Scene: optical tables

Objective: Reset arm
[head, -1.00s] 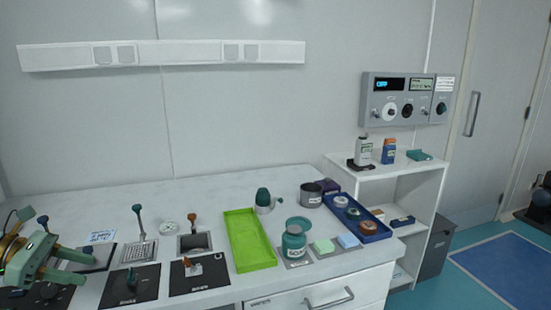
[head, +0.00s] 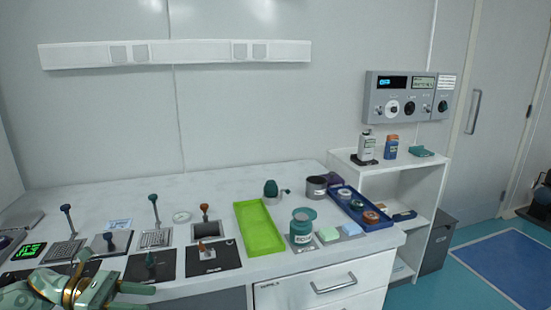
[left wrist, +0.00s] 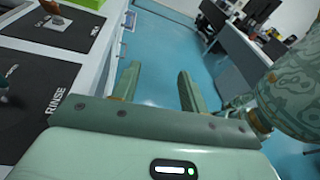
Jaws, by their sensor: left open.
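My left gripper and forearm (head: 85,292) show at the lower left of the head view, in front of the table's near edge. In the left wrist view the gripper's two green fingers (left wrist: 158,85) stand apart with nothing between them. They are beside the table edge, over the blue floor. My right gripper is in neither view.
The white table (head: 120,190) holds black mats, several upright-handled tools, a green tray (head: 258,227), a teal jar (head: 302,228) and a blue tray (head: 345,197). A white shelf (head: 375,175) stands right. Blue floor (left wrist: 150,55) lies open beside the table.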

